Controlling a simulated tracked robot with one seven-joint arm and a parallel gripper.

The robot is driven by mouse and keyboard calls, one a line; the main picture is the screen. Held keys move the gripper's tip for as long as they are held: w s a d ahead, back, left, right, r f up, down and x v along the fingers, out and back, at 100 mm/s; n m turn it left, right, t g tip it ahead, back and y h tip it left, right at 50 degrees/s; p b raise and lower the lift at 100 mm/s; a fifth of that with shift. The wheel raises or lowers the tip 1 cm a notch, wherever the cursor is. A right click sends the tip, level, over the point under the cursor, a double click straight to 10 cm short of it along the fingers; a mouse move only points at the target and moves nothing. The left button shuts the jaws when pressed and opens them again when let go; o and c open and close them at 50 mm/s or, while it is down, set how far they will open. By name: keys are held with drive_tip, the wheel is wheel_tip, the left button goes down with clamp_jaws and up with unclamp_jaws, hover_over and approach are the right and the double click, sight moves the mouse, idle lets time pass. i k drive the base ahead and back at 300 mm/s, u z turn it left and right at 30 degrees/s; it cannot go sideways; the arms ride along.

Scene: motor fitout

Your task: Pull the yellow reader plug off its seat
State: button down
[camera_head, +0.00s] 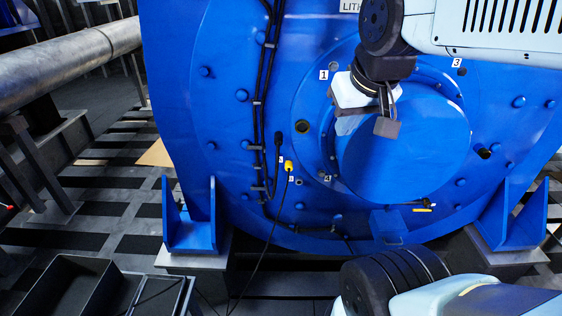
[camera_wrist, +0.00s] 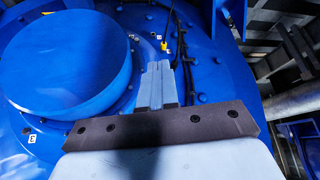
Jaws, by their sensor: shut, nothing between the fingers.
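The yellow reader plug (camera_head: 289,166) sits on the blue motor face, left of and below the big round boss, with a thin dark cable hanging from it. It also shows in the wrist view (camera_wrist: 163,46), just beyond the fingertips, beside a small white label. My gripper (camera_head: 347,127) is in front of the boss, to the right of and above the plug, and apart from it. In the wrist view my gripper (camera_wrist: 158,66) has its grey fingers together with nothing between them. The plug's seat is hidden behind the plug.
The round blue boss (camera_head: 400,155) stands out from the motor face beside my gripper. Black cables (camera_head: 262,110) run down the face, left of the plug. Blue brackets (camera_head: 190,222) stand at the base. A dark open bin (camera_head: 112,297) is at the lower left.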

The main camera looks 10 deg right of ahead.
sight(288, 164)
drive_tip(key=u, duration=0.55)
drive_tip(key=k, duration=1.9)
drive_tip(key=z, duration=0.9)
drive_tip(key=i, duration=1)
